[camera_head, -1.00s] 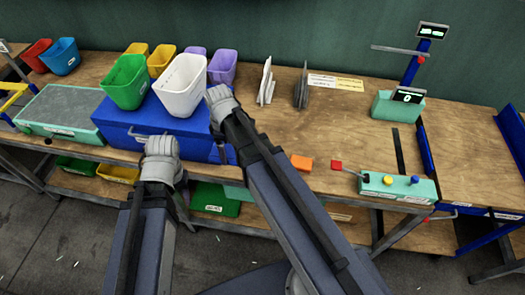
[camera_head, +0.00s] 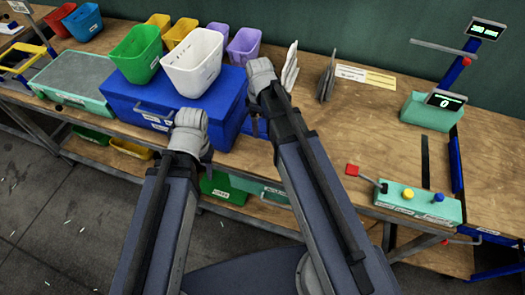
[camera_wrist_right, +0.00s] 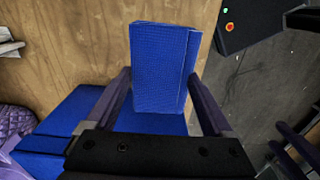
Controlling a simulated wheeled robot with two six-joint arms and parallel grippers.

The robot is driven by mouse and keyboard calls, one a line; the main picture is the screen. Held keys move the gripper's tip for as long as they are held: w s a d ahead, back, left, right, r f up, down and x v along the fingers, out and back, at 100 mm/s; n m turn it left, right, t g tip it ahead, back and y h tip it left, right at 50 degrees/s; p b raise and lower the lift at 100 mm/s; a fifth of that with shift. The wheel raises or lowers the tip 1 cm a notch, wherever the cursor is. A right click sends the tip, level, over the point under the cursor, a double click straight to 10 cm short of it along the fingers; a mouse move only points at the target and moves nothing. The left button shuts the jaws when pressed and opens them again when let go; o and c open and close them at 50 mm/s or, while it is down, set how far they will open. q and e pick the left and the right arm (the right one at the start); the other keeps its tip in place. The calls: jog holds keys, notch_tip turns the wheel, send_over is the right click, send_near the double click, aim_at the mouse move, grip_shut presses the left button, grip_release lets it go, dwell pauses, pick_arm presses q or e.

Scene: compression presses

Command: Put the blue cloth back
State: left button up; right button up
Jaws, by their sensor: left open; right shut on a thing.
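The blue cloth (camera_wrist_right: 160,65) is a folded rectangle with a textured weave. In the right wrist view it lies between the fingers of my right gripper (camera_wrist_right: 159,82), which is shut on it, above the wooden bench. In the head view my right gripper (camera_head: 262,76) is just right of the large blue box, and a blue patch shows below it; I cannot tell whether this is the cloth. My left gripper (camera_head: 190,118) is open in front of the blue box (camera_head: 140,95), near its handle; its fingers are largely hidden.
Green (camera_head: 138,54) and white (camera_head: 192,64) bins stand on the blue box, with yellow and purple bins behind. Upright grey plates (camera_head: 326,82) stand to the right. A teal control box (camera_head: 420,204) with a red-tipped lever sits at the bench's front right. The bench between is mostly clear.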

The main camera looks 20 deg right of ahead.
aim_at(262, 147)
jog(key=shift+w+d+f, duration=0.2)
jog(key=shift+d+f, duration=0.05)
jog(key=shift+f, duration=0.2)
jog(key=shift+w+d+f, duration=0.15)
jog(key=shift+d+f, duration=0.05)
jog(key=shift+f, duration=0.25)
jog(key=shift+f+b, duration=0.3)
jog(key=shift+b, duration=0.25)
pick_arm(q)
notch_tip(262, 147, down, 11)
jog(key=b, duration=0.9)
jog(key=shift+f, duration=0.2)
pick_arm(e)
notch_tip(262, 147, down, 9)
jog(key=shift+f, duration=0.1)
jog(key=shift+f, duration=0.15)
jog(key=o, duration=0.9)
pick_arm(q)
jog(key=shift+f, duration=0.15)
